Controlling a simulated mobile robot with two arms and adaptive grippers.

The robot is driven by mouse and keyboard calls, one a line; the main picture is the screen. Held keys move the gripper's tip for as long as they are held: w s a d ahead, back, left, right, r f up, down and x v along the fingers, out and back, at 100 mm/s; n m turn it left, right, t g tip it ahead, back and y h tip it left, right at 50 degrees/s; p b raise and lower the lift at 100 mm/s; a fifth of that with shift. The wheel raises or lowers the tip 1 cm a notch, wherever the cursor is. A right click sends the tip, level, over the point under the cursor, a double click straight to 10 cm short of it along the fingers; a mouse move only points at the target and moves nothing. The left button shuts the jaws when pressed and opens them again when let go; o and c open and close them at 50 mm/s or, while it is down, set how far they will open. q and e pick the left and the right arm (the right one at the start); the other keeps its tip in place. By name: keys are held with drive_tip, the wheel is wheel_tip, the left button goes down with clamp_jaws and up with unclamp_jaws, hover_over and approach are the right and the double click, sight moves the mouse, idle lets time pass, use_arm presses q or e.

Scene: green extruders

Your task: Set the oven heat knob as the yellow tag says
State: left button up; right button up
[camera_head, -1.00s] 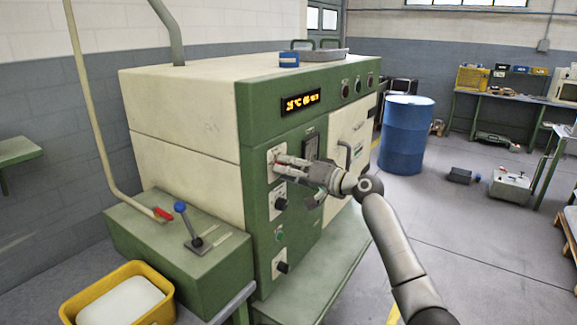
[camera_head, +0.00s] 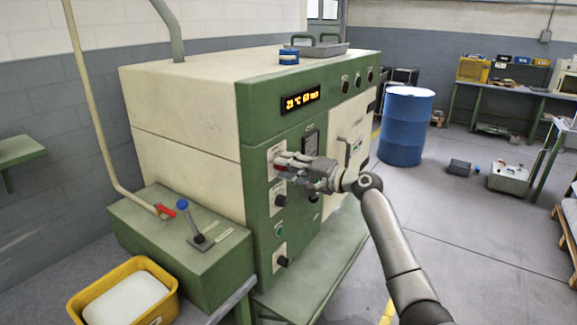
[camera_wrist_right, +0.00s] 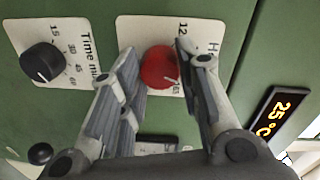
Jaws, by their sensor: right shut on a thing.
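The red heat knob (camera_wrist_right: 158,67) sits on a white dial plate (camera_wrist_right: 134,31) on the green oven front. Its white pointer mark faces the plate's lower right corner in the right wrist view, near a partly hidden number. My right gripper (camera_head: 281,164) is at this knob; its fingers (camera_wrist_right: 155,75) are on either side of it and shut on it. In the head view the fingers largely cover the knob. The oven display (camera_head: 300,100) is lit orange; it reads 25 °C in the right wrist view (camera_wrist_right: 276,113). I cannot make out a yellow tag. My left gripper is not in view.
A black time knob (camera_wrist_right: 42,62) is close beside the red one. Another black knob (camera_head: 283,261) is lower on the panel. A blue-topped lever (camera_head: 190,219) and yellow tub (camera_head: 162,300) stand at left.

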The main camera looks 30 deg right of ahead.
drive_tip(key=o, duration=1)
drive_tip(key=shift+s+d, duration=0.1)
drive_tip(key=v, duration=1.2)
drive_tip(key=shift+r, duration=0.1)
